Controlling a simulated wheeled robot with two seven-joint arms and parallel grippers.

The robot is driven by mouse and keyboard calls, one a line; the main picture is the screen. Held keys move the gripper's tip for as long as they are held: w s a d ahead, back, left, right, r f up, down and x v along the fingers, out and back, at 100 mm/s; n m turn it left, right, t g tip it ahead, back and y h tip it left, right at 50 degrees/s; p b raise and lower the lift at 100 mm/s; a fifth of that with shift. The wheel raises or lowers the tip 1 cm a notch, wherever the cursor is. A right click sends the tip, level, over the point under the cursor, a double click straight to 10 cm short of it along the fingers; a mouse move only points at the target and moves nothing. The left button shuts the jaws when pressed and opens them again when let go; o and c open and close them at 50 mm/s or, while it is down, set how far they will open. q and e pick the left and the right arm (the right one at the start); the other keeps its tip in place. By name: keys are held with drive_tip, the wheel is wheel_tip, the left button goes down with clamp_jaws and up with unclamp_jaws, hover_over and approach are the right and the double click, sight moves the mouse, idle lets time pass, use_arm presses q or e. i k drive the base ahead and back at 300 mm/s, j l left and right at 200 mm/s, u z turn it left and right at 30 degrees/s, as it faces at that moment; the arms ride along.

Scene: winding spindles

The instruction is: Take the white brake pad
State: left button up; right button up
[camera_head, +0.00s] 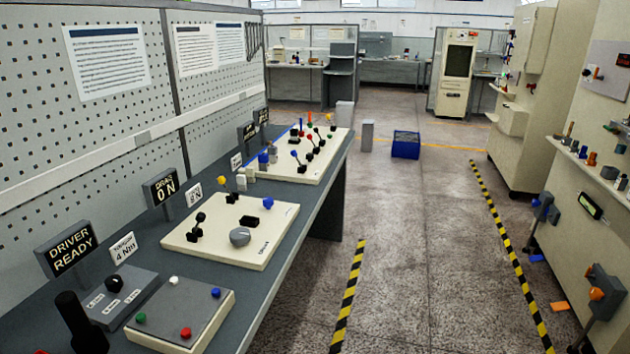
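A small round white piece (173,280) sits on a grey-topped plate (190,308) at the near end of the bench, with green, blue and red pieces at its other sides. I cannot tell for sure whether this white piece is the brake pad. Small pale blocks (241,180) stand farther along the bench, between the two cream boards; they are too small to identify. Neither of my grippers shows in the head view.
The long grey bench (275,290) runs along the left, holding a cream board with a knob (240,237), a farther cream board with levers (310,160), and a black upright handle (75,318). A blue crate (406,146) stands on the floor. The aisle between striped lines is clear.

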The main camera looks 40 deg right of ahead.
sight(242, 179)
drive_tip(key=z, duration=0.9)
drive_tip(key=i+l, duration=0.55)
drive_tip(key=j+u, duration=0.05)
